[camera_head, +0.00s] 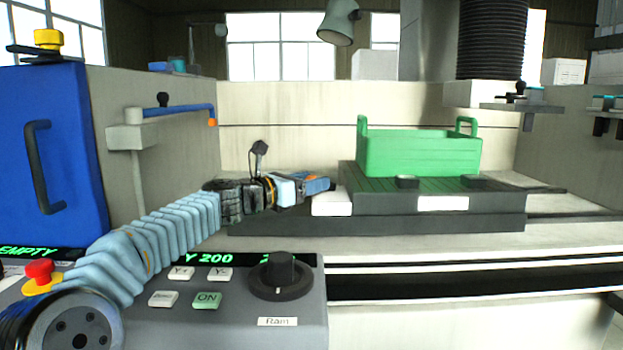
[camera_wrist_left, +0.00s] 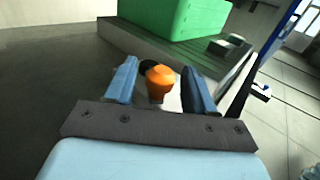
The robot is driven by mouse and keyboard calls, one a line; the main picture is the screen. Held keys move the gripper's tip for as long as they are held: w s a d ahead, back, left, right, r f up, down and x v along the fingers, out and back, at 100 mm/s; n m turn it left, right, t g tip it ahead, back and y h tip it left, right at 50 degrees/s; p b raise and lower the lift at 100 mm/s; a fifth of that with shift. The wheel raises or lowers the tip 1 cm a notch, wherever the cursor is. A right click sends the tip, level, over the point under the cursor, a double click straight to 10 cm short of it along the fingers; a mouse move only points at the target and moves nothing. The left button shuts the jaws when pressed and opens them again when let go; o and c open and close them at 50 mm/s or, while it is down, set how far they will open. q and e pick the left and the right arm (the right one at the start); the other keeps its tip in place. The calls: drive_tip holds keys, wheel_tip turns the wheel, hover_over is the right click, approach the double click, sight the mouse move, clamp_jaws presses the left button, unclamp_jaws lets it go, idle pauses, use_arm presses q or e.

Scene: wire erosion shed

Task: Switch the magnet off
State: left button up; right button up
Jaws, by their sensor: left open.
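The magnet is a dark slab (camera_head: 430,222) lying on the machine bed, with a ribbed dark top. A white block (camera_head: 332,202) sits at its left end. An orange knob (camera_wrist_left: 160,80) is at that end, and a bit of orange shows in the head view (camera_head: 312,178). My left gripper (camera_head: 322,186) is at the slab's left end. In the left wrist view its blue fingers (camera_wrist_left: 158,78) are open, one on each side of the knob. I cannot tell whether either finger touches it. The knob's stem is largely hidden. My right gripper is not in view.
A control panel (camera_head: 225,318) with buttons and a black dial is in front. A blue pipe (camera_head: 185,111) juts from the left wall. The bed right of the slab is clear.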

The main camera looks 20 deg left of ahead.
use_arm(q)
drive_tip(key=shift+w+d, duration=0.25)
drive_tip(key=shift+w, duration=0.05)
clamp_jaws()
idle(0.3)
